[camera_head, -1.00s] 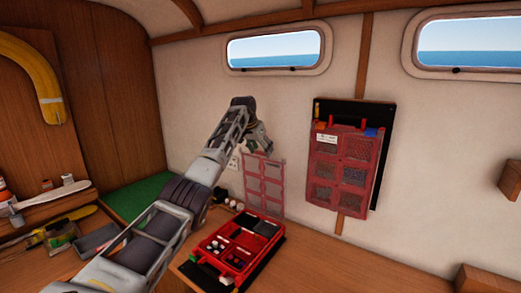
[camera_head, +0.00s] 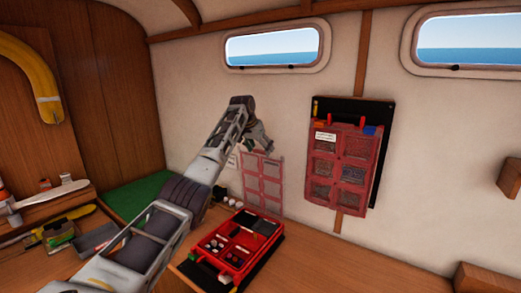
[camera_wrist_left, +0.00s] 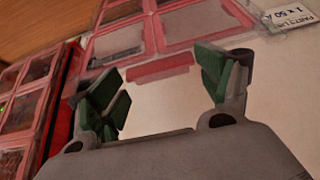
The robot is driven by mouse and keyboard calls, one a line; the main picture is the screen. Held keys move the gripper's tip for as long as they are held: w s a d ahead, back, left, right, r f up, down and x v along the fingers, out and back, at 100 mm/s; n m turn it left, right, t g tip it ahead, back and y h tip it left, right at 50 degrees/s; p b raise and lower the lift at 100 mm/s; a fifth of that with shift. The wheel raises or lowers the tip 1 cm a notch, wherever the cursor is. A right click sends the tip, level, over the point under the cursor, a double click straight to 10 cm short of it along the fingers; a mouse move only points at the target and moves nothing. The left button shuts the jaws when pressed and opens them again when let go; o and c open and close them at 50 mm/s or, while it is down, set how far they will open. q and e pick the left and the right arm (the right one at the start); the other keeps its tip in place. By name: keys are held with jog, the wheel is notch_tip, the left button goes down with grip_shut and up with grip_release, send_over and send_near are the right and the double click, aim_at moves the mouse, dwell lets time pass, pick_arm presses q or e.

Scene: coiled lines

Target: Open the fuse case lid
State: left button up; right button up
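The red fuse case (camera_head: 222,268) lies on the wooden bench with its inside compartments showing. Its lid (camera_head: 262,186), a clear panel in a red frame, stands up at the case's back edge, swung open. My left gripper (camera_head: 268,148) is at the top edge of the lid, near the wall. In the left wrist view, my left gripper (camera_wrist_left: 165,92) has its two green-padded fingers spread apart with nothing held between them. The lid (camera_wrist_left: 130,42) with its red edge piece shows just beyond the fingers; contact cannot be told. My right gripper is not in view.
A second red case (camera_head: 345,170) hangs on a black board on the wall to the right; it also shows in the left wrist view (camera_wrist_left: 22,110). Small round items sit behind the fuse case. Tools and boxes (camera_head: 60,236) lie at the left. The bench right of the case is clear.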

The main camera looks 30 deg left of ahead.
pick_arm(q)
jog(key=shift+s+a+r, duration=0.15)
jog(key=shift+s+r, duration=0.15)
jog(key=shift+r, duration=0.25)
jog(key=v, duration=1)
jog(key=shift+s+r, duration=0.15)
jog(key=shift+r, duration=0.1)
